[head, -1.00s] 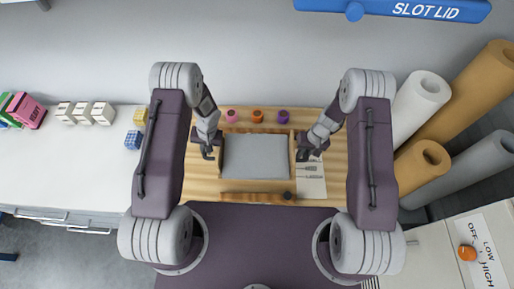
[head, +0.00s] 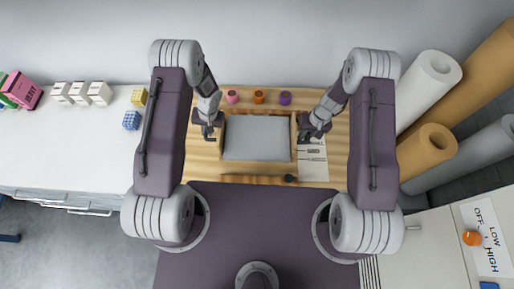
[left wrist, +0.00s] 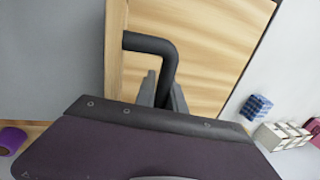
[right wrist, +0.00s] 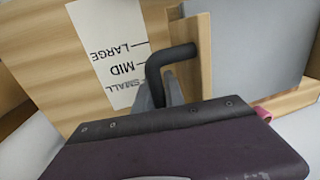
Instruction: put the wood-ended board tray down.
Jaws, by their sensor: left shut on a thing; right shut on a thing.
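The wood-ended board tray (head: 257,138), a grey board with pale wooden ends and dark bent handles, is over the wooden board top in the head view. My left gripper (head: 211,132) is shut on its left handle, which shows in the left wrist view (left wrist: 158,45). My right gripper (head: 306,132) is shut on its right handle, which shows in the right wrist view (right wrist: 168,58). The tray looks about level. I cannot tell whether its underside touches the wooden top. The gripper bodies hide parts of the handles.
Pink, orange and purple cups (head: 259,97) stand behind the tray. A dark-tipped wooden rod (head: 255,179) lies in front. A paper size chart (head: 313,165) lies at the right. Small blocks (head: 131,120) are on the white counter; large rolls (head: 428,152) stand at the right.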

